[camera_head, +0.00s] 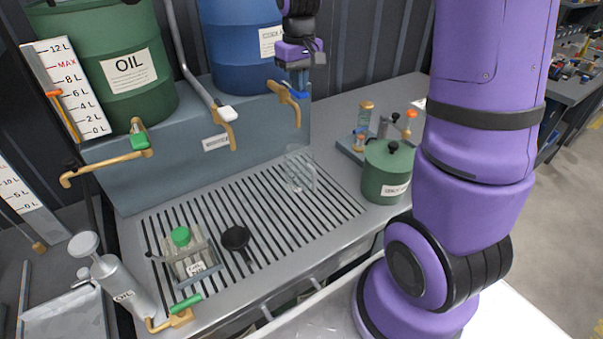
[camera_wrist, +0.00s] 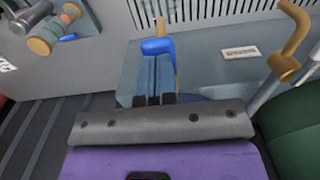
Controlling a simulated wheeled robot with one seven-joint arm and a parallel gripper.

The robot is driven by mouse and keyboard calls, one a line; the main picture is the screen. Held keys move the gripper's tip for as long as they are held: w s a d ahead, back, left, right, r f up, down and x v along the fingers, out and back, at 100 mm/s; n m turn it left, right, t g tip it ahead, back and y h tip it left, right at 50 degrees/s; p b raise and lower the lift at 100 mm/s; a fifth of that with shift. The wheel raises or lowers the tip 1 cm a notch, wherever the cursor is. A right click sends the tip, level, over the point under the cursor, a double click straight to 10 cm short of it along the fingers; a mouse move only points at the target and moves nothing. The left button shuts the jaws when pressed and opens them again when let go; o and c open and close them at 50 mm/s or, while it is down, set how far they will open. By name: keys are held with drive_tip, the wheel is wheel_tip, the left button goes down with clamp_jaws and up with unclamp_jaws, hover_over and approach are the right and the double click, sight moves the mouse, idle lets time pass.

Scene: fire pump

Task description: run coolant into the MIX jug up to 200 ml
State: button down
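A clear jug (camera_head: 300,170) stands on the slatted drain grate, below and in front of the blue-handled tap. It looks empty, and its label and marks are too faint to read. The blue drum (camera_head: 240,45), whose label is partly hidden, stands behind this tap (camera_head: 285,92). My gripper (camera_head: 300,88) reaches down to the tap from above. In the wrist view its fingers lie close together, with their tips at the blue handle (camera_wrist: 157,47). I see no wide gap between them and cannot tell whether they pinch the handle or only touch it. No stream shows below the spout.
A green oil drum (camera_head: 120,65) with a green-handled tap (camera_head: 138,140) stands at left. A white-handled tap (camera_head: 226,114) is between the drums.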

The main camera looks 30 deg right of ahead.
drive_tip(key=shift+f, duration=0.85)
idle(6.0)
drive_tip(key=shift+r, duration=2.55)
